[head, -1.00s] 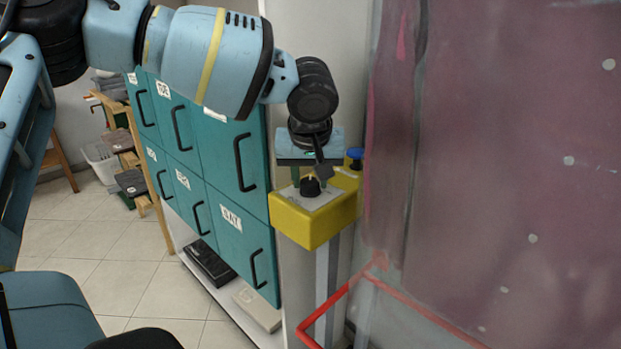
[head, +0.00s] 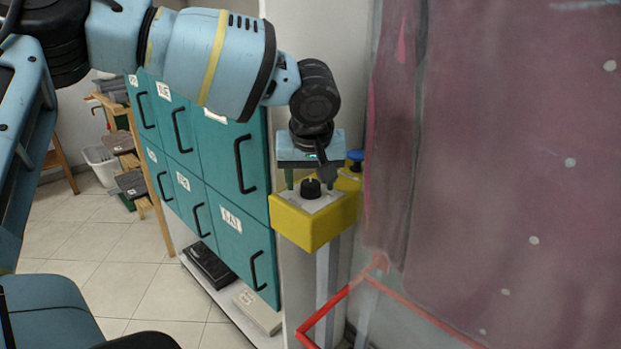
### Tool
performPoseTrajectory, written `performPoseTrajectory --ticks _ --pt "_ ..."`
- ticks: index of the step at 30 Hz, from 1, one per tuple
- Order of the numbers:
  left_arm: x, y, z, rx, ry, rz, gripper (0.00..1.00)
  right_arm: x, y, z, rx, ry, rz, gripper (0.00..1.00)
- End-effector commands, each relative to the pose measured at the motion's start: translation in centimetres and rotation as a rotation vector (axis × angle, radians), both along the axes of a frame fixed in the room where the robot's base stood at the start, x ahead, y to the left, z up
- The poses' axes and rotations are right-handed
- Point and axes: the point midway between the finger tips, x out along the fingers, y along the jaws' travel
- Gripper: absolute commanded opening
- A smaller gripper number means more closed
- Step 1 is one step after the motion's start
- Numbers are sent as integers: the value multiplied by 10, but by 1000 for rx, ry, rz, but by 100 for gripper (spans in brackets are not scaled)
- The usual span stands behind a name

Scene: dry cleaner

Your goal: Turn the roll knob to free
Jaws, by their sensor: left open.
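The roll knob (head: 310,188) is a small black knob with a light pointer mark. It sits on a pale plate on top of the yellow control box (head: 305,228). My left gripper (head: 310,179) points down over the box, with its two greenish fingers apart, one on each side of the knob. The fingertips are at or just above knob height; I cannot tell whether they touch it. The plate's markings are too small to read. My right gripper is not in view.
A blue button (head: 356,155) stands at the box's back right corner. Teal lockers (head: 225,165) with black handles are to the left. A red rail (head: 345,300) is below the box, and a large mauve panel (head: 500,180) fills the right.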

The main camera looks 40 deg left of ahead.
Motion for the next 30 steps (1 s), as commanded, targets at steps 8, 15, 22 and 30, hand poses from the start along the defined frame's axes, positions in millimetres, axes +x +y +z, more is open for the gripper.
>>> performPoseTrajectory --ticks 8,15,22,30 --pt "-7 -7 25 0 -4 -2 58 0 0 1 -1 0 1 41" --pt "-17 -16 59 0 -3 -1 58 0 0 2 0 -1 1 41" --pt "-22 -20 72 0 0 0 58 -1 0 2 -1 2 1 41" --pt "-22 -20 72 0 0 0 58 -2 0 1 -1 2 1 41"
